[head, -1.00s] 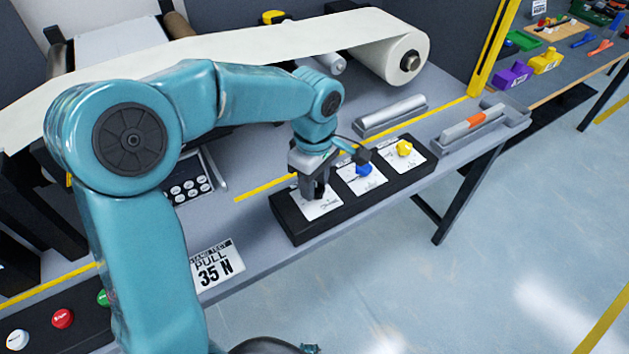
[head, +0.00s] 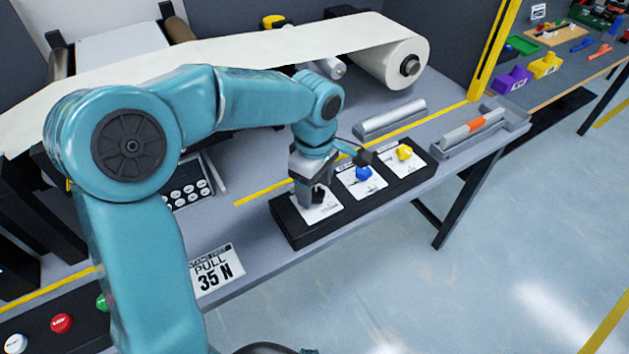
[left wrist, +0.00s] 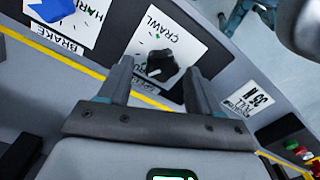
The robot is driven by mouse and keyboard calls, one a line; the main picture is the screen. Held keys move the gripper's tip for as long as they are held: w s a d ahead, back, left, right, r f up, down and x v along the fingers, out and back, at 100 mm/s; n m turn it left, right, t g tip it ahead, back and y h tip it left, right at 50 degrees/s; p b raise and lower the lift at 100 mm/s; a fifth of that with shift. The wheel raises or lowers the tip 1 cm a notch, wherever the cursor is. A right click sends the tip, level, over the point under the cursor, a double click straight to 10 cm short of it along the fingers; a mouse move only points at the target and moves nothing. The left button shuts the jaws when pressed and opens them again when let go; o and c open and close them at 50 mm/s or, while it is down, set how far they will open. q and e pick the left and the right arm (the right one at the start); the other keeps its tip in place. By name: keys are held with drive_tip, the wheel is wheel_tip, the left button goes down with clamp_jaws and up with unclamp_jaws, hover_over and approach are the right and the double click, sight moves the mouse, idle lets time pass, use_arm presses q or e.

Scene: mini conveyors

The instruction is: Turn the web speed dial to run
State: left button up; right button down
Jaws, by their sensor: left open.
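The web speed dial is a black knob (left wrist: 161,64) on a white card whose readable word is CRAWL, in the left wrist view. A pale mark shows on the knob near the gripper side. My left gripper (left wrist: 158,78) is open, with one finger on each side of the knob; I cannot tell whether they touch it. In the head view my left gripper (head: 312,199) points down over the nearest card (head: 325,212) of the black panel (head: 288,230) and partly hides the knob. My right gripper is not in view.
A blue knob (head: 363,173) and a yellow knob (head: 404,153) stand on the same panel, close to my left gripper. A 35 N sign (head: 214,270) lies nearer. A roller tray (head: 440,143) is to the right. Coloured buttons (head: 62,323) are at lower left.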

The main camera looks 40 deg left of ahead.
sight(314, 192)
use_arm(q)
wheel_tip(314, 192, up, 16)
drive_tip(key=p, duration=0.3)
drive_tip(key=shift+r, duration=0.2)
drive_tip(key=shift+s, duration=0.15)
idle(0.3)
